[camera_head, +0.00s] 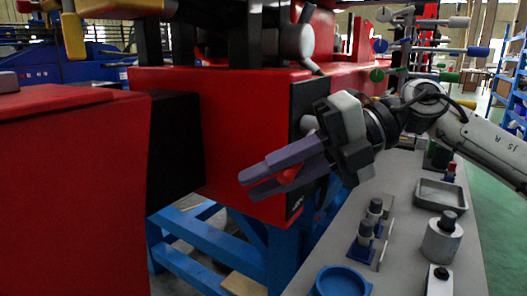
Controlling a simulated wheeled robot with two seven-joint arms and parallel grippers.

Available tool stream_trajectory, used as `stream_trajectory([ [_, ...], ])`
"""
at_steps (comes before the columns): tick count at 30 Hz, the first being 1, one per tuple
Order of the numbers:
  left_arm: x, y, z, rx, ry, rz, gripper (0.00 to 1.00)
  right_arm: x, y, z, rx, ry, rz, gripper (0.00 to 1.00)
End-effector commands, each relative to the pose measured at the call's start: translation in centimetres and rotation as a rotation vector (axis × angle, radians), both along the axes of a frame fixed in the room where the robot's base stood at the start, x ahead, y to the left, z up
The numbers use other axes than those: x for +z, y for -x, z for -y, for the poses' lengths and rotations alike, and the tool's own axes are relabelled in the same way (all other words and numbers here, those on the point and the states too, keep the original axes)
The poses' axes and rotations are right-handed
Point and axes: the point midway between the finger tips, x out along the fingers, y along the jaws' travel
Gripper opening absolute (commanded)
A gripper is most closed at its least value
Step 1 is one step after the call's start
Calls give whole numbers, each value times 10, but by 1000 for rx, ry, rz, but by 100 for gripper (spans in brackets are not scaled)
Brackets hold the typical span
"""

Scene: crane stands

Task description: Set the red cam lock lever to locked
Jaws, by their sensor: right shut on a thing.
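My right gripper (262,180) comes in from the right, its purple fingers pointing left in front of the red machine block. A black plate (296,205) on the end of the red block (225,125) sits behind the gripper. A grey round part shows on this plate beside the gripper body. My left gripper is not in view.
A grey bench (400,265) runs along the right with a blue round dish (341,281), a grey tray (441,194), a grey cylinder (441,238) and small bottles. A blue frame (205,240) stands below the block. A large red body (75,200) fills the left.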

Motion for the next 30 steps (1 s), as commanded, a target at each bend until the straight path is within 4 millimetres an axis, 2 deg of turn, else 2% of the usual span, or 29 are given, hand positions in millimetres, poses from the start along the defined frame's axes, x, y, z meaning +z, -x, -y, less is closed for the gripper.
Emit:
stream_trajectory([
  [12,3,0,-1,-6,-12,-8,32,-17,-10,7,-1,107,152,0],
  [27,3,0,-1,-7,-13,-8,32,-19,-12,8,-4,118,168,0],
  [28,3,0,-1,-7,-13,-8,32,-19,-12,8,-4,118,168,20],
  [30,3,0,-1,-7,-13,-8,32,-19,-12,8,-4,118,168,32],
])
